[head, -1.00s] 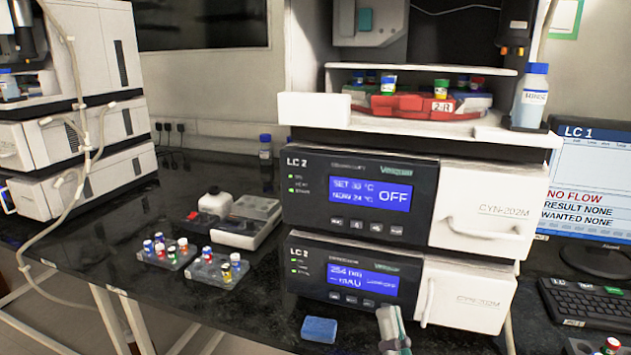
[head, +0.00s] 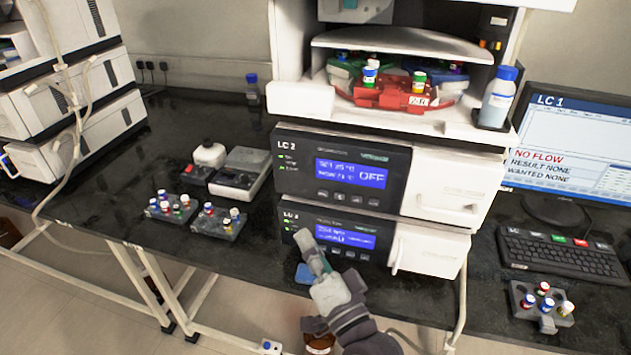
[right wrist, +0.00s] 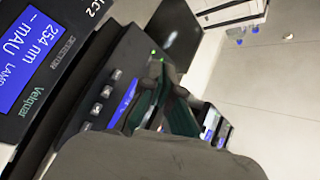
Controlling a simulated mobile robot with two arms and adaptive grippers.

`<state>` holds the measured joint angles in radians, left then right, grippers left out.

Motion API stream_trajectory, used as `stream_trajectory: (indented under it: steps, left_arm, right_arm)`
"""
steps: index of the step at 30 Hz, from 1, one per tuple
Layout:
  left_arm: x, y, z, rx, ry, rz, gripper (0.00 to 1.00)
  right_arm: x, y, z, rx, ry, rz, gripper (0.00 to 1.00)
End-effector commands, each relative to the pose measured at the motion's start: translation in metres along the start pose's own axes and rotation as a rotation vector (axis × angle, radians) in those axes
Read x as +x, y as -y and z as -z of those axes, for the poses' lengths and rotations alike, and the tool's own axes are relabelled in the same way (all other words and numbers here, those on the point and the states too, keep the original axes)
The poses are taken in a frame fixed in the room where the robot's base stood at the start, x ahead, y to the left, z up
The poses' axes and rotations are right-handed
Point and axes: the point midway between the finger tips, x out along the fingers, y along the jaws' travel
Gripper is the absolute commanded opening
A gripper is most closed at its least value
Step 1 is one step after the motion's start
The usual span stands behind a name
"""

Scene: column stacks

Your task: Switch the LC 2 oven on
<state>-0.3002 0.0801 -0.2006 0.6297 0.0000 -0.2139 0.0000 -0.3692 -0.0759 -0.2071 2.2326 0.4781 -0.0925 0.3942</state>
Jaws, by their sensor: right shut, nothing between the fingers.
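My right gripper (head: 303,238) is shut and empty. In the right wrist view the fingers (right wrist: 165,105) are near a dark panel, and a display (right wrist: 35,48) reads 254 nm. I cannot tell whether they touch anything. My left gripper is not in view.
Vial racks (head: 218,224) and a grey box (head: 240,172) stand to the left. A monitor (head: 565,155), a keyboard (head: 560,255) and another vial rack (head: 541,308) are on the right. A bottle (head: 498,97) stands above.

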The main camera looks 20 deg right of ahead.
Motion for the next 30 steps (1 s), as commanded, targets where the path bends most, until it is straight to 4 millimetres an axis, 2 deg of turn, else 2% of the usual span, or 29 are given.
stream_trajectory:
  steps: [4,17,30]
  left_arm:
    - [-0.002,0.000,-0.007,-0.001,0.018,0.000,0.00]
    - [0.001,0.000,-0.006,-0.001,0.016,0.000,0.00]
    - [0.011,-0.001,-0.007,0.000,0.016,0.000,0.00]
  right_arm:
    - [0.000,0.001,0.000,0.007,0.007,-0.005,0.00]
    - [0.005,-0.004,0.003,0.004,0.004,-0.003,0.00]
    - [0.046,-0.033,0.033,0.003,0.005,-0.002,0.00]
